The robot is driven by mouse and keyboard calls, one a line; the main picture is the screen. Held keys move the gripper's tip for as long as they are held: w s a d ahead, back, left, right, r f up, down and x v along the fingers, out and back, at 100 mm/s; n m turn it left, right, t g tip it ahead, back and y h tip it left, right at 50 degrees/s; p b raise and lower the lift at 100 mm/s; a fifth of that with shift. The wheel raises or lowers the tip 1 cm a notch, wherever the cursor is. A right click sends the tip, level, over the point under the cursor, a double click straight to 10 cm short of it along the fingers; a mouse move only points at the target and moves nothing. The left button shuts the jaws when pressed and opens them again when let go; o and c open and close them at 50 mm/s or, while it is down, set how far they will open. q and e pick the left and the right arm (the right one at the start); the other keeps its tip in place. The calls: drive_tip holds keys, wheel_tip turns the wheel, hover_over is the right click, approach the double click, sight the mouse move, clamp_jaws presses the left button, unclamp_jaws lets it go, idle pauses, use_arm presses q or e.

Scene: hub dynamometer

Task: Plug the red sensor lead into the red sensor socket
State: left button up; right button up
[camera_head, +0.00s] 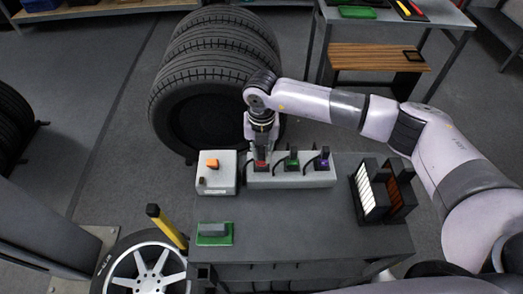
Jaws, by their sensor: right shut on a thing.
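My right gripper (261,148) reaches down from above, shut on the red sensor lead, over the left end of a pale grey socket block (308,181) on the workbench. A red patch (261,164) shows right under the fingertips. At this size I cannot tell lead from socket there, nor whether the plug is seated. A green lead (292,161) and a purple lead (324,160) stand upright in the same block to the right, with dark cables. My left gripper is not in view.
A white box with an orange knob (212,164) stands close left of the block. A green-based grey piece (214,232) lies at the bench's front left. Dark racks (372,192) stand at right. Tyres (208,85) stand behind. The bench middle (290,222) is clear.

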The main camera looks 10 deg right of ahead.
drive_tip(key=shift+r+p, duration=0.35)
drive_tip(key=shift+r, duration=0.35)
clamp_jaws()
idle(0.4)
drive_tip(key=shift+r+p, duration=1.1)
drive_tip(key=shift+r, duration=1)
